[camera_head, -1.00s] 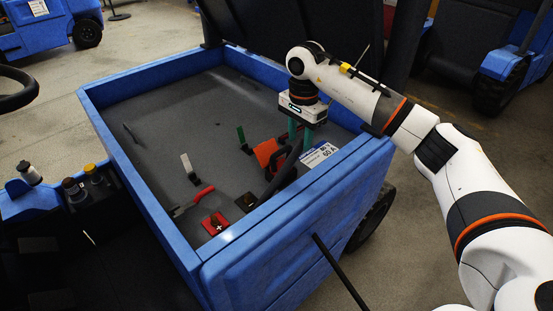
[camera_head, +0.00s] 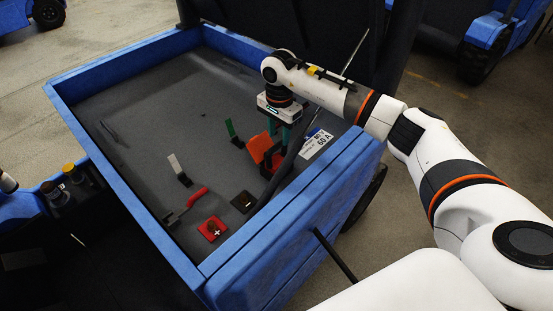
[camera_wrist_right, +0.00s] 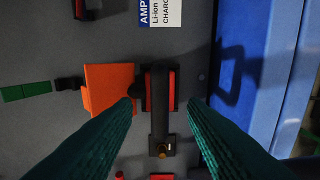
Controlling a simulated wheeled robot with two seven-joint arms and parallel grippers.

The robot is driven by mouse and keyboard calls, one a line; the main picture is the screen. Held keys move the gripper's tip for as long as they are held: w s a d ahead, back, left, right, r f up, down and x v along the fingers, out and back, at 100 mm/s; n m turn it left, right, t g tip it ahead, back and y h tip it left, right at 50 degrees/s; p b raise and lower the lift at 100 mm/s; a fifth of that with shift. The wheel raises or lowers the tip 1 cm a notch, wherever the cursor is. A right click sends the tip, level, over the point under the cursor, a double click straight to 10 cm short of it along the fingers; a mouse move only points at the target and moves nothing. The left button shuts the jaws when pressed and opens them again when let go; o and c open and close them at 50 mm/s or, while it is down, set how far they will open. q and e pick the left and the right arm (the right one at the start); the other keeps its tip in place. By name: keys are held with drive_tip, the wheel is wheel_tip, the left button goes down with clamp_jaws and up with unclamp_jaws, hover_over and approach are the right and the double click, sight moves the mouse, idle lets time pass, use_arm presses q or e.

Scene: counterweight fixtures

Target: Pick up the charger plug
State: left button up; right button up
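What looks like the charger plug is a black bar-shaped body (camera_wrist_right: 160,95) over a red-sided holder in the right wrist view. An orange square flap (camera_wrist_right: 108,90) stands beside it on the left; the flap also shows in the head view (camera_head: 260,147). My right gripper (camera_wrist_right: 160,103) has teal fingers, open, one on each side of the black body, with visible gaps. In the head view the right gripper (camera_head: 280,132) points down into the blue cart bed (camera_head: 140,85), and its fingertips are partly hidden by the flap and a thick black cable (camera_head: 284,172). My left gripper is not in view.
A white and blue label (camera_head: 315,145) lies right of the gripper, near the blue side wall (camera_head: 300,215). A red terminal block (camera_head: 212,228), a black block (camera_head: 242,202), a red-handled tool (camera_head: 196,197), and green (camera_head: 230,128) and white (camera_head: 175,163) tabs are in the bed. The bed's back left is clear.

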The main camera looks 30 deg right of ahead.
sight(277, 144)
drive_tip(key=f+p, duration=0.1)
drive_tip(key=f, duration=0.1)
drive_tip(key=a+f+p, duration=0.1)
drive_tip(key=f, duration=0.1)
drive_tip(key=shift+s+f, duration=0.15)
drive_tip(key=shift+s, duration=0.05)
drive_tip(key=shift+f, duration=0.25)
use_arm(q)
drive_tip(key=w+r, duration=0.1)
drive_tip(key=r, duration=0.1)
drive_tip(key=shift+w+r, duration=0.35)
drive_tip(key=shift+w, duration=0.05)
use_arm(e)
drive_tip(key=shift+w+d+f, duration=0.1)
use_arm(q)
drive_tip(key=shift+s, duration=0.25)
use_arm(e)
clamp_jaws()
